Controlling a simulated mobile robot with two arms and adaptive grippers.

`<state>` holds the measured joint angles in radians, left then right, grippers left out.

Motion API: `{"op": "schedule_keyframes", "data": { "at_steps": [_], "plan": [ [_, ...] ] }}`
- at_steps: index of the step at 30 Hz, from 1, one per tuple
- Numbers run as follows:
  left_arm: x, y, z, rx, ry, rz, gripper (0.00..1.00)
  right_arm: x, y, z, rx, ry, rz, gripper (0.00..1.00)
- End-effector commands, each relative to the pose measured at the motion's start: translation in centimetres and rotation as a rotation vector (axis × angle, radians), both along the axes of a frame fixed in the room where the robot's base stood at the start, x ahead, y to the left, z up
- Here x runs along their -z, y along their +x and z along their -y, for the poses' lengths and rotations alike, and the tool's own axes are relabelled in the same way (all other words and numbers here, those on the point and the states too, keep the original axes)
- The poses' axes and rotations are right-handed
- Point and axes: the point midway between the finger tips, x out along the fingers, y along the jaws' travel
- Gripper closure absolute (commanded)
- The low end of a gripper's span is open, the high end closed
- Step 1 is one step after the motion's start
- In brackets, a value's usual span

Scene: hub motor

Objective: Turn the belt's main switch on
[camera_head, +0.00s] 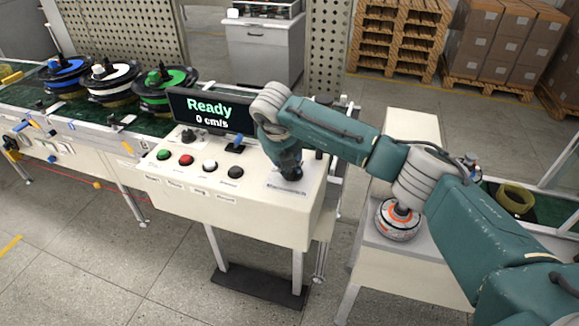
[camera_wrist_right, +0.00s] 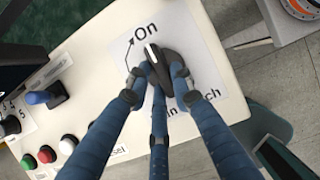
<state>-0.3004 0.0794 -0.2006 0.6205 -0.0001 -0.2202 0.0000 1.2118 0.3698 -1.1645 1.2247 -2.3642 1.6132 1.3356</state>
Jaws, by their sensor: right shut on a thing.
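The main switch is a dark rotary knob (camera_wrist_right: 157,62) with a light pointer line, on a white label plate (camera_wrist_right: 203,62). The pointer line faces the word "On" (camera_wrist_right: 146,33) in the right wrist view. My right gripper (camera_wrist_right: 158,84) has its fingers closed around the knob, and partly covers the "Main switch" lettering. In the head view my right gripper (camera_head: 290,172) is lowered onto the right end of the control panel (camera_head: 255,205), where it hides the knob. The display (camera_head: 209,112) reads "Ready" and "0 cm/s". My left gripper is not in view.
Green, red, white and black buttons (camera_head: 209,166) line the panel's front left, with a blue-topped lever (camera_wrist_right: 45,97) behind them. Wheel hubs (camera_head: 165,90) stand on the belt at left. A round orange-and-white part (camera_head: 396,222) sits on the table to the right.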

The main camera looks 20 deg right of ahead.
Motion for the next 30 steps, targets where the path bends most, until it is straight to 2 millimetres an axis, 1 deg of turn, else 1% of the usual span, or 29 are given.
{"op": "schedule_keyframes", "data": {
  "at_steps": [5, 6, 8, 17, 20, 23, 30],
  "plan": [
    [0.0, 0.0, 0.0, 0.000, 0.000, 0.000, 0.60, -0.1, 0.1, 0.0, 0.003, 0.002, 0.003, 1.00],
    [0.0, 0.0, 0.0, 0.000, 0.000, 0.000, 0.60, -0.1, 0.1, 0.0, 0.003, 0.002, 0.004, 0.70],
    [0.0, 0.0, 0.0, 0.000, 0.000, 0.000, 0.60, -0.1, 0.1, 0.0, 0.002, 0.002, 0.003, 0.58],
    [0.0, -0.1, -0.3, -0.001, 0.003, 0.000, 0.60, -0.1, 0.0, 0.0, 0.001, 0.000, 0.002, 0.58],
    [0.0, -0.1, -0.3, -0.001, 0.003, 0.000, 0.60, -0.7, -0.1, -0.2, 0.000, 0.001, 0.003, 0.58],
    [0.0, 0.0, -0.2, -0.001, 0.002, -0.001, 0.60, -2.2, -0.5, -0.5, -0.001, 0.002, 0.005, 0.58],
    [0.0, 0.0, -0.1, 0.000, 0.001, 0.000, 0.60, -6.9, -2.1, -1.6, -0.001, 0.002, 0.006, 0.58]
  ]
}}
